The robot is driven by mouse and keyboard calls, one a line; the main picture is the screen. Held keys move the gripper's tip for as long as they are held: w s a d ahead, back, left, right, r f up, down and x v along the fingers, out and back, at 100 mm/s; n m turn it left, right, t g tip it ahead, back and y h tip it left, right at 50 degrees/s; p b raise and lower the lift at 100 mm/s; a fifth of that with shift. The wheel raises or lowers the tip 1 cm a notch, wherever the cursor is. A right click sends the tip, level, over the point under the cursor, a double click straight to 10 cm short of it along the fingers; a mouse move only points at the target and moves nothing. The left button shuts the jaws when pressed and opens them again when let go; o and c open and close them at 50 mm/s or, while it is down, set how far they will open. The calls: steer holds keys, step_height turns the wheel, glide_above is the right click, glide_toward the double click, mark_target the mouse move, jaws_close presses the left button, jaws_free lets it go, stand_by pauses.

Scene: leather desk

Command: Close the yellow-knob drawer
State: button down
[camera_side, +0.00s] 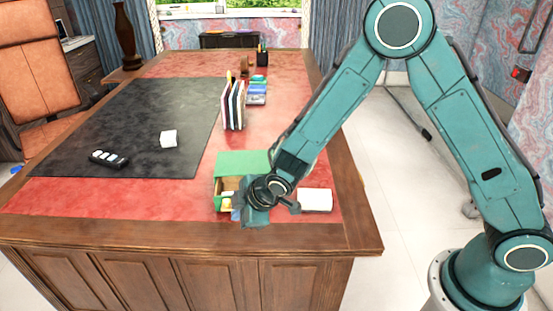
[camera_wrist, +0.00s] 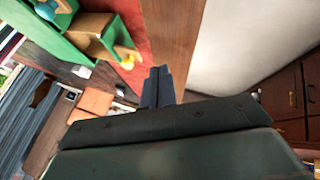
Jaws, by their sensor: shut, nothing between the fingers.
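A small green drawer box (camera_side: 242,162) stands on the red leather near the front edge of the desk. In the wrist view the green box (camera_wrist: 70,48) is at the upper left. A tan wooden drawer (camera_wrist: 95,32) sticks out of it, with a yellow knob (camera_wrist: 127,54) on its front. A blue knob (camera_wrist: 46,10) sits on another part of the box front. My gripper (camera_wrist: 158,80) is shut and empty, close to the yellow knob, with a small gap visible in the wrist view. In the side view my gripper (camera_side: 250,216) hides part of the drawer front.
A white block (camera_side: 315,200) lies right of the box. Upright books (camera_side: 233,105) stand behind it, with a pen cup (camera_side: 262,55) farther back. The red leather left of the box is clear.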

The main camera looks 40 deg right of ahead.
mark_target(225, 210)
steer(key=shift+x, duration=1.05)
steer(key=shift+w+d, duration=0.25)
steer(key=shift+w, duration=0.25)
steer(key=shift+w+d, duration=0.3)
steer(key=shift+w, duration=0.2)
steer(key=shift+w+d, duration=0.35)
steer(key=shift+w, duration=0.4)
steer(key=w+d, duration=0.2)
steer(key=w, duration=0.1)
steer(key=w+d, duration=0.3)
steer(key=shift+w+d, duration=0.15)
steer(key=shift+d, duration=0.15)
